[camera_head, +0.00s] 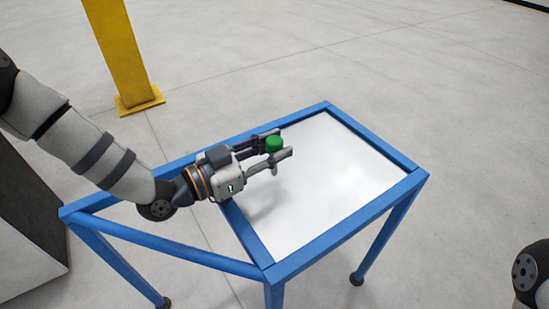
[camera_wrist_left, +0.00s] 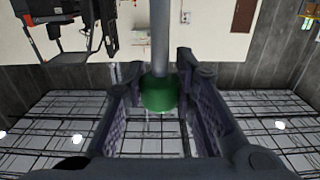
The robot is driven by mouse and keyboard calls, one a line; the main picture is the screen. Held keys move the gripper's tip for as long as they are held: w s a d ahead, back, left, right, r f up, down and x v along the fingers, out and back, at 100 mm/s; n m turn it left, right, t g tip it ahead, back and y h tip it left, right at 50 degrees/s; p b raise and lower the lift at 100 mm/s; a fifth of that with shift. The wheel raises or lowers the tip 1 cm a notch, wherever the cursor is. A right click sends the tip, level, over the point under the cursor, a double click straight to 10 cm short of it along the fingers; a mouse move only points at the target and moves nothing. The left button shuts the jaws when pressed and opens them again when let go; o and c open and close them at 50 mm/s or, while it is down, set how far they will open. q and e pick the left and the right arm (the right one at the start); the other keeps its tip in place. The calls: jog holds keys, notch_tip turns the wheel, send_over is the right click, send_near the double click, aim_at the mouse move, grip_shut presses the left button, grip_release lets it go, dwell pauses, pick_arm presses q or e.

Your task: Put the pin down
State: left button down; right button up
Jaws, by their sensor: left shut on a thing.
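The pin has a green head (camera_head: 273,143) and sits between the fingertips of my left gripper (camera_head: 276,146). In the left wrist view the green head (camera_wrist_left: 160,93) is between the two dark fingers, and its grey shaft (camera_wrist_left: 160,32) runs to the top edge. My left gripper is shut on the pin and holds it over the blue-framed table (camera_head: 346,122), near its far left part. Whether the shaft's end touches the white top cannot be told. My right gripper is out of view.
The white tabletop (camera_head: 345,185) is bare to the right of my gripper. A yellow post (camera_head: 122,55) stands on the grey floor behind the table. A dark-sided block (camera_head: 30,215) stands at the left.

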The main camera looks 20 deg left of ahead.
aim_at(274, 175)
pick_arm(q)
notch_tip(274, 175, down, 3)
jog(key=shift+f+b, duration=0.1)
jog(key=shift+b, duration=0.2)
jog(key=shift+r, duration=0.2)
jog(key=shift+f, duration=0.15)
jog(key=c, duration=1.3)
grip_release()
